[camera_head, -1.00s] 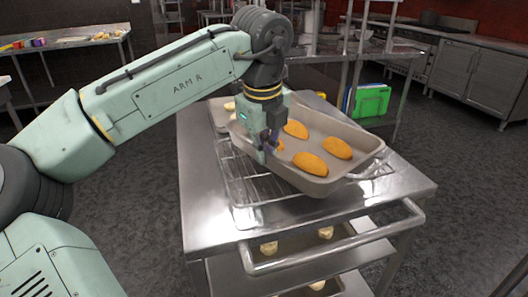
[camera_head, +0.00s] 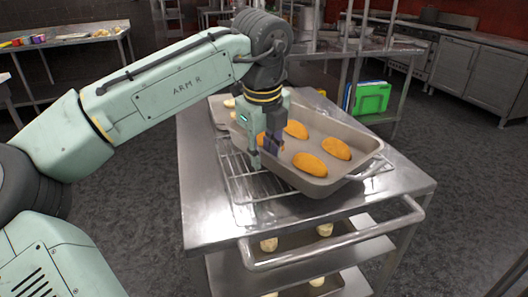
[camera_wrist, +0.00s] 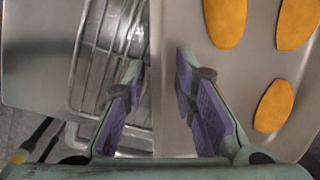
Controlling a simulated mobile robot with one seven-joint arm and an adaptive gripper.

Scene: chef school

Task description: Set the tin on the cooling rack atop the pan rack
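The tin (camera_head: 330,182) is a grey rectangular pan holding several golden loaves. It lies on the wire cooling rack (camera_head: 240,183), turned at an angle to it; rack wires show to its left and beyond its right corner. The cooling rack lies on the steel top of the pan rack (camera_head: 212,228). My gripper (camera_head: 262,156) is at the tin's left long side, pointing down. In the wrist view my gripper (camera_wrist: 157,68) has its fingers apart, with the tin's wall (camera_wrist: 155,100) between them and not visibly pinched. The tin's underside is hidden.
Another pan (camera_head: 219,115) with pale pieces sits behind the tin at left. Lower shelves of the pan rack hold trays with pale dough pieces (camera_head: 269,244). A rail handle (camera_head: 335,247) runs along the near side. Bare steel top shows at front left.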

